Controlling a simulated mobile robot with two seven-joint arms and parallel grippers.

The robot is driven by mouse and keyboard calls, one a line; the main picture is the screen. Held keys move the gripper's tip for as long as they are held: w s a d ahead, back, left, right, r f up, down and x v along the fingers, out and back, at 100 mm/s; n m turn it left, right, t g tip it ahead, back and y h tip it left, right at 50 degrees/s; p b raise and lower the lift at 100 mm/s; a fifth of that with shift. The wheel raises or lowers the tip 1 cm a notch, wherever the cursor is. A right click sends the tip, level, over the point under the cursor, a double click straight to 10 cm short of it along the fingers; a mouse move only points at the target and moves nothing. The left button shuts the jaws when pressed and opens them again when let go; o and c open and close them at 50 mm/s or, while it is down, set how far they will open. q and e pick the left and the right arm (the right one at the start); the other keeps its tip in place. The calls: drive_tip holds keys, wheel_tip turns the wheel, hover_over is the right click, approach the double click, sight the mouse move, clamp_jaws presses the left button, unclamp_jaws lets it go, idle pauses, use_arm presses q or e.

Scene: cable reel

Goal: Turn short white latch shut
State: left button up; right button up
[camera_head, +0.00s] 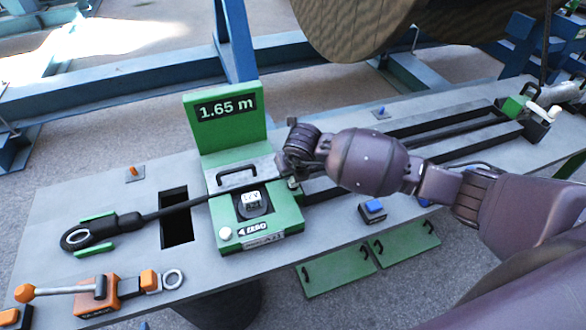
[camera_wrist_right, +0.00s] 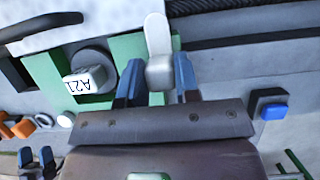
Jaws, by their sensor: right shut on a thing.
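The short white latch (camera_wrist_right: 157,38) stands upright in the right wrist view, beside the green measuring device. My right gripper (camera_wrist_right: 158,78) is shut on its lower, rounded part, with one dark blue finger on each side. My left gripper (camera_wrist_right: 36,158) shows at the lower left of the wrist view, fingers apart and empty, away from the latch.
A display reading 1.65 m (camera_head: 227,106) stands behind the device. A black cable (camera_head: 170,207) with a ring end crosses the bench. A white marked block (camera_head: 252,200) and black handle (camera_head: 237,176) sit close to the latch. An orange-handled tool (camera_head: 95,295) lies front left.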

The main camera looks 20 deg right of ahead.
idle(0.5)
drive_tip(key=o, duration=0.9)
drive_tip(key=shift+r, duration=0.1)
drive_tip(key=v, duration=1)
drive_tip(key=shift+s+r, duration=0.1)
drive_tip(key=shift+r, duration=0.2)
drive_tip(key=shift+a, duration=0.1)
